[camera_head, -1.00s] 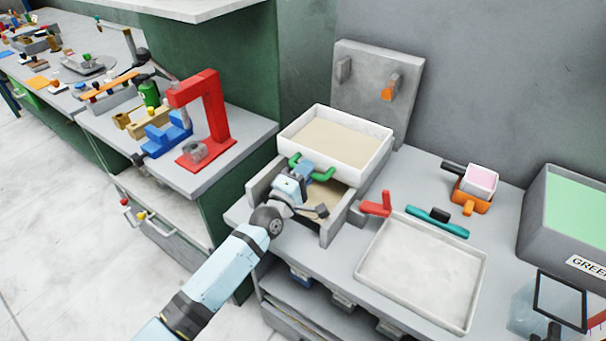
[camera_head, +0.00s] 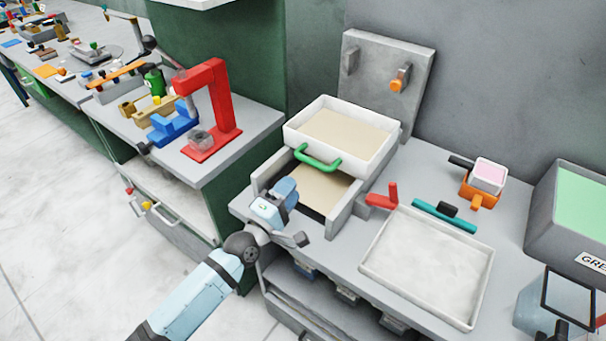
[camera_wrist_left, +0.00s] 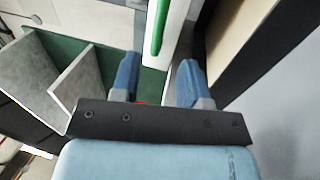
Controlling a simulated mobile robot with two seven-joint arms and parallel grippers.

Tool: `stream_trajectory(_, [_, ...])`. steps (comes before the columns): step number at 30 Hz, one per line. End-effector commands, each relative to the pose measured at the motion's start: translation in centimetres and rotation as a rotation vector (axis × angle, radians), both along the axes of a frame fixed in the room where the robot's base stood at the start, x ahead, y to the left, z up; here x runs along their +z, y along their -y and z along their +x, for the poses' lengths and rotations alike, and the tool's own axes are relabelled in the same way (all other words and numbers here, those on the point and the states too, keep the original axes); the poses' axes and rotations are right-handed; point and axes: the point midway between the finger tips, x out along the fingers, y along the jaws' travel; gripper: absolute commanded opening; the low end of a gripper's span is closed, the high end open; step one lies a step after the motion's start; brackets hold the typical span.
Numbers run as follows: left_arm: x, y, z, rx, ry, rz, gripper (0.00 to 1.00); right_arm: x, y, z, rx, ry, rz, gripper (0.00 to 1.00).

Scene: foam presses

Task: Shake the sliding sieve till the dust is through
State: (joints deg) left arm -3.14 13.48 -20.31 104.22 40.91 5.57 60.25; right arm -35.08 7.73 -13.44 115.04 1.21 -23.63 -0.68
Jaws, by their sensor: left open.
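The sliding sieve (camera_head: 348,162) is a white, square-rimmed tray with a green handle (camera_head: 318,160) on its front. Tan dust (camera_head: 340,133) shows inside it. It sits over the back of a grey walled frame (camera_head: 345,212), and a tan layer (camera_head: 318,186) lies in the frame below. My left gripper (camera_head: 287,190) is open and empty, in front of the handle and apart from it. In the left wrist view the green handle (camera_wrist_left: 158,25) lies beyond the gap between the two blue fingers (camera_wrist_left: 158,80).
A shallow white tray (camera_head: 425,265) lies right of the frame, with a red handle (camera_head: 382,197) and a teal bar (camera_head: 445,216) behind it. A grey upright plate (camera_head: 385,80) stands at the back. A red press (camera_head: 215,110) stands on the left bench.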

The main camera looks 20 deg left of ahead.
Motion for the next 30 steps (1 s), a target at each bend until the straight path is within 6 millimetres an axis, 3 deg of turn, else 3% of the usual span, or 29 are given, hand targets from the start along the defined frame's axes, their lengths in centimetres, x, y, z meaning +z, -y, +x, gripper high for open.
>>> stream_trajectory(3, [-0.5,-0.7,-1.9,0.0,0.0,0.001,0.41,-0.2,0.0,0.0,-0.002,-0.001,0.002,0.0])
stream_trajectory(9, [-0.7,-1.2,-3.3,0.0,0.001,0.0,0.41,-0.1,-0.1,0.1,-0.003,0.001,0.004,0.0])
stream_trajectory(26, [-0.7,-1.3,-3.4,0.001,0.001,-0.001,0.41,-0.1,-0.1,0.2,-0.004,0.004,0.006,0.0])
stream_trajectory(30, [-1.3,-3.5,-3.8,0.034,-0.004,-0.005,0.41,-0.7,-0.2,0.4,-0.004,0.008,0.01,0.0])
